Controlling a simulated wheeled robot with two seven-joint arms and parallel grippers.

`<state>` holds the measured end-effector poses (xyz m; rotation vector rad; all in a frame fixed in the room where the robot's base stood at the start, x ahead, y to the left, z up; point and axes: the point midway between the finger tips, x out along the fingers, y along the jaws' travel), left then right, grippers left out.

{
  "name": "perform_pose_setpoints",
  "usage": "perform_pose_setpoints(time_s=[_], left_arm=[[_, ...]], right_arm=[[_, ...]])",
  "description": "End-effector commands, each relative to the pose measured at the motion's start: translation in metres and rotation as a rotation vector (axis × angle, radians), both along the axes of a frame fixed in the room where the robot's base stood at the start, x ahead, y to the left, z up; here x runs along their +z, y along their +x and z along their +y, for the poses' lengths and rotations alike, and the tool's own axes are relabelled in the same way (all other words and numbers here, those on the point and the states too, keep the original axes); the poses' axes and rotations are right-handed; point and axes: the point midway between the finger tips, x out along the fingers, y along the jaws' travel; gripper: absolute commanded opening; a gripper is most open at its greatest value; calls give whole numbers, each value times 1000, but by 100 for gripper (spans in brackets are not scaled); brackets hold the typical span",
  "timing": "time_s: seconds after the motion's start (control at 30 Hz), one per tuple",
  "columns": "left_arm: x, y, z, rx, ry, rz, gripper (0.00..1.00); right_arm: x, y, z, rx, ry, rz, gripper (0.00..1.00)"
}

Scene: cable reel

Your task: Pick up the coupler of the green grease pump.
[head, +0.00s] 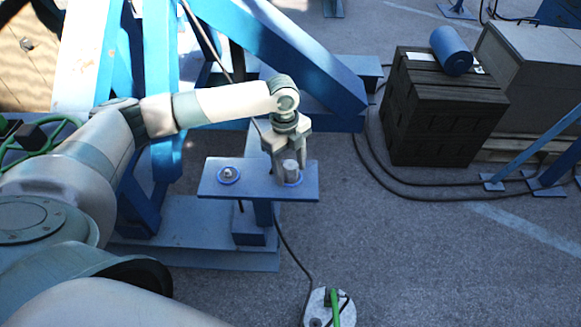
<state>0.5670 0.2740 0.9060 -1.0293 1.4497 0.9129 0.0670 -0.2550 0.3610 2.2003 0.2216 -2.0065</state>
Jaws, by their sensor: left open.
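A blue shelf plate (255,193) on a blue steel stand carries two round blue-ringed seats. A short grey cylinder, which looks like the coupler (291,169), stands upright in the right-hand seat. My left gripper (289,158) points down over that seat, open, with its fingers around or just beside the cylinder's top; I cannot tell whether they touch it. The green grease pump (334,306) shows at the bottom edge on a pale round base, partly cut off. A dark hose (291,252) runs from under the shelf to the pump. My right gripper is out of view.
The left-hand seat (228,174) holds a small metal fitting. Large blue beams (290,55) rise behind the shelf. A dark crate (437,110) bears a blue cylinder (451,50), with a grey box (535,70) beside it. Black cables cross the floor; the lower right floor is mostly clear.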

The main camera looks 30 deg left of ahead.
Motion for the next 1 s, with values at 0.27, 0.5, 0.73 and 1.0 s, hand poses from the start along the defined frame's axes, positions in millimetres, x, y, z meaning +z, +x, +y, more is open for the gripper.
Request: perform_pose_setpoints(time_s=[0.27, 0.5, 0.73, 1.0], left_arm=[[0, 0, 0, 0, 0, 0, 54], [0, 0, 0, 0, 0, 0, 11], [1, 0, 0, 0, 0, -1, 6], [9, 1, 0, -1, -2, -3, 6]], right_arm=[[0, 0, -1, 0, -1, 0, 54], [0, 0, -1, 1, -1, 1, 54], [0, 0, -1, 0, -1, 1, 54], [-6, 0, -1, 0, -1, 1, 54]])
